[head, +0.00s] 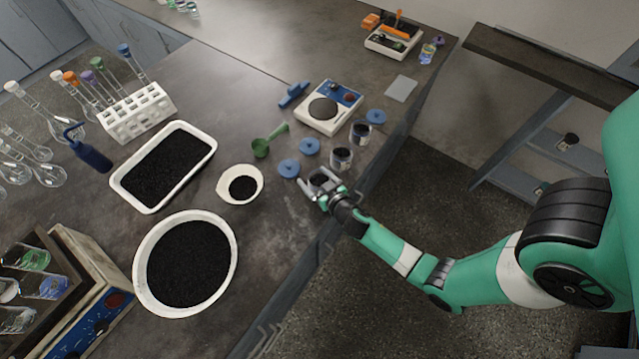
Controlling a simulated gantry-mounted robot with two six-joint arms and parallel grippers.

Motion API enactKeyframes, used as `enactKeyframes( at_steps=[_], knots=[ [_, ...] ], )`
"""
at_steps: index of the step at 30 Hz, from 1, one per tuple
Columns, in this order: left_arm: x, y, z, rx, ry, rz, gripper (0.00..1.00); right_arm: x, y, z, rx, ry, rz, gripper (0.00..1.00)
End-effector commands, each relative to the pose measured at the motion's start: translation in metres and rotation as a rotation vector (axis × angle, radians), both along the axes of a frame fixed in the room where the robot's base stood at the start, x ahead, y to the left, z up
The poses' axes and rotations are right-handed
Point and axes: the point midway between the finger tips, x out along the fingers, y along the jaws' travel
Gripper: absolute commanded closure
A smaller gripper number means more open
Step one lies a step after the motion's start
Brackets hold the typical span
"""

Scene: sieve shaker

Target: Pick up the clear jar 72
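Three small clear jars with dark contents stand in a slanting row near the right edge of the bench: a far jar (361,133), a middle jar (341,158) and a near jar (319,179). Their label numbers are too small to read, so I cannot tell which is jar 72. My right gripper (320,186) is at the near jar, with its fingers on either side of it. Whether the fingers touch the jar or are closed on it is unclear. The gripper partly hides this jar, which appears upright at bench level. My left gripper is not in view.
Blue lids (309,146) lie beside the jars. A balance (329,108), green scoop (268,141) and small white bowl (254,184) are near. A round basin (138,271) and a rectangular tray (202,130) of black grains stand left. The bench edge is close by.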

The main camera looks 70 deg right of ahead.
Motion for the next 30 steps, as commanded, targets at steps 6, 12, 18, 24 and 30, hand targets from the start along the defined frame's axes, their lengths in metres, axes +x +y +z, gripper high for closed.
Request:
enactKeyframes(
  at_steps=[6,12,18,24,30],
  knots=[
    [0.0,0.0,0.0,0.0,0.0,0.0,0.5,0.0,0.0,0.0,0.0,0.0,0.0,0.5],
    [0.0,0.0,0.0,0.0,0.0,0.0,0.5,0.0,0.0,0.0,0.001,0.001,0.0,0.86],
    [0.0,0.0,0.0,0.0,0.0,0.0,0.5,0.0,0.0,0.001,-0.001,-0.001,0.0,0.89],
    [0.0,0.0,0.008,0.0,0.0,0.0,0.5,0.0,0.0,0.011,-0.001,-0.001,0.0,0.89],
    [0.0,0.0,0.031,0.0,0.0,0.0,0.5,-0.007,0.003,0.046,0.0,0.0,0.0,0.89]
  ],
)
